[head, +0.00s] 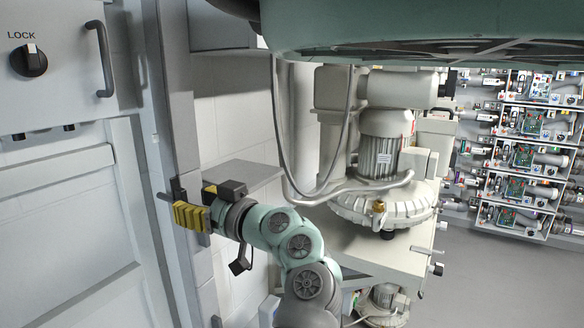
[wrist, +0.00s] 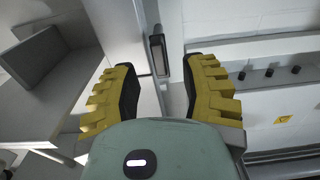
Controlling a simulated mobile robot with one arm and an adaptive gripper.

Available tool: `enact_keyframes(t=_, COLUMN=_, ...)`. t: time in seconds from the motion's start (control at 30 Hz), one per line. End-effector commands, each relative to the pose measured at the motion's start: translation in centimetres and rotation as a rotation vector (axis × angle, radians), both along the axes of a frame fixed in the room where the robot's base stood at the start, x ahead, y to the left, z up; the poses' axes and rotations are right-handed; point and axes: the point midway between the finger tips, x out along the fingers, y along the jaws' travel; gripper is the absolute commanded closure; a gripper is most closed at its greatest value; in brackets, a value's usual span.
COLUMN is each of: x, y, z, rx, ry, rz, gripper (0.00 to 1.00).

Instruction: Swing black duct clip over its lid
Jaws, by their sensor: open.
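A dark clip-like piece with a pale frame (wrist: 160,56) shows in the wrist view, between and beyond my fingertips. It is probably the black duct clip. In the head view a small black part (head: 178,189) sits on the grey upright duct (head: 172,100), just beside my fingers; I cannot tell for sure that it is the same piece. My gripper (head: 192,203) has yellow ribbed fingers, spread apart and empty at the duct. Both fingers also show in the wrist view (wrist: 160,75). The clip's lid cannot be clearly made out.
A grey cabinet door with a LOCK knob (head: 29,60) and a dark handle (head: 101,58) stands at the left. A grey shelf (head: 240,174) juts out behind my wrist. A blower (head: 384,205) with a pipe stands to the right of my arm. Grey floor is free at the right.

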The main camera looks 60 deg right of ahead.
Motion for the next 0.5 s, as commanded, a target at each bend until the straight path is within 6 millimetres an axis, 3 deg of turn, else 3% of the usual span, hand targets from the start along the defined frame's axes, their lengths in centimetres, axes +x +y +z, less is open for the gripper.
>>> enact_keyframes(t=0.2, x=3.1, y=0.3, z=0.3, rx=0.003, ry=0.000, rz=0.003, gripper=0.56)
enact_keyframes(t=0.5, x=4.3, y=0.3, z=-0.1, rx=0.000, ry=0.002, rz=0.000, gripper=0.56)
